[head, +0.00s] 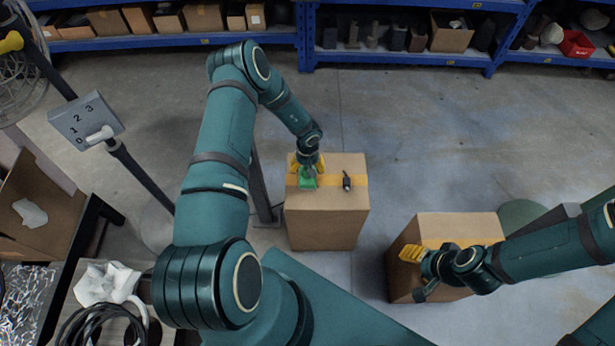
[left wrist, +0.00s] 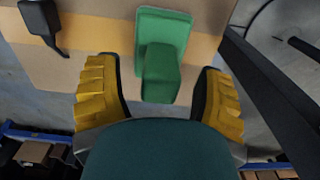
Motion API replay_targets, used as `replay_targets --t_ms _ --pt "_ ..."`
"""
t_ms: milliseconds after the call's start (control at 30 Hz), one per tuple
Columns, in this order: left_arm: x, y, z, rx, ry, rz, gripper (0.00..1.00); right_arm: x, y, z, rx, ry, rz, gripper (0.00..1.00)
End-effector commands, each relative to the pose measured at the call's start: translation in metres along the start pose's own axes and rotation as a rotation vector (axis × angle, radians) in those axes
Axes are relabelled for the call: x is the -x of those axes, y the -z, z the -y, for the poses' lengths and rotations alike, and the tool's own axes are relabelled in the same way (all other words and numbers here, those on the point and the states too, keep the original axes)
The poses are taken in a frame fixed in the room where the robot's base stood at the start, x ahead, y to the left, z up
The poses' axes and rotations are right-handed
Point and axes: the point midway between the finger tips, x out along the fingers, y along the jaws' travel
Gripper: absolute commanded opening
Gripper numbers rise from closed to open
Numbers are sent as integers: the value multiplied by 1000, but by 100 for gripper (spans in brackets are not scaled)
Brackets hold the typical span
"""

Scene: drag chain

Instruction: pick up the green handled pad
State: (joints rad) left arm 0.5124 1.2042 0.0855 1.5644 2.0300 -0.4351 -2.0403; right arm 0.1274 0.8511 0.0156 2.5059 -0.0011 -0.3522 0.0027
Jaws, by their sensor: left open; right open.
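The green handled pad (head: 307,178) lies on top of a cardboard box (head: 325,230), near its left edge. In the left wrist view the pad (left wrist: 162,55) shows a flat green plate with a raised block handle. My left gripper (head: 306,166) is just above the box at the pad. Its yellow fingers are open, one on each side of the handle, with gaps on both sides in the left wrist view (left wrist: 160,95). My right gripper (head: 410,253) is over a second box at the right, open and away from the pad.
A small black tool (head: 347,181) lies on the same box, right of the pad, on a yellow tape strip. The second cardboard box (head: 470,228) stands to the right. A dark post stands close beside the first box. Blue shelves (head: 400,58) line the back.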

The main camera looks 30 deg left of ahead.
Motion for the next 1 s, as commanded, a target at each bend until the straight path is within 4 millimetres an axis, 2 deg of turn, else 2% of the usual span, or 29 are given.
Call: replay_targets --t_ms 67,267,300,367,400,467,500,867,1000 --pt "-7 1 0 -1 0 -2 69 -2 0 -1 0 0 -1 54" --pt "-6 1 0 -1 0 -2 69 -2 0 0 0 0 -2 54" --pt "-6 1 0 -1 0 -2 63 -2 0 0 0 0 -2 54" --pt "-6 1 0 -1 0 -2 42 -2 0 0 0 0 -1 54" --pt "-6 1 0 -1 0 -2 28 -2 0 0 0 0 -1 54" --pt "-6 1 0 -1 0 -2 7 -2 0 0 0 0 -1 54" --pt "-6 1 0 -1 0 -2 0 -2 0 0 0 0 -1 54" --pt "-7 0 0 -1 0 -1 0 -2 0 -1 0 0 -1 54" --pt "1 0 0 1 -1 -1 0 1 0 0 0 0 -1 54"
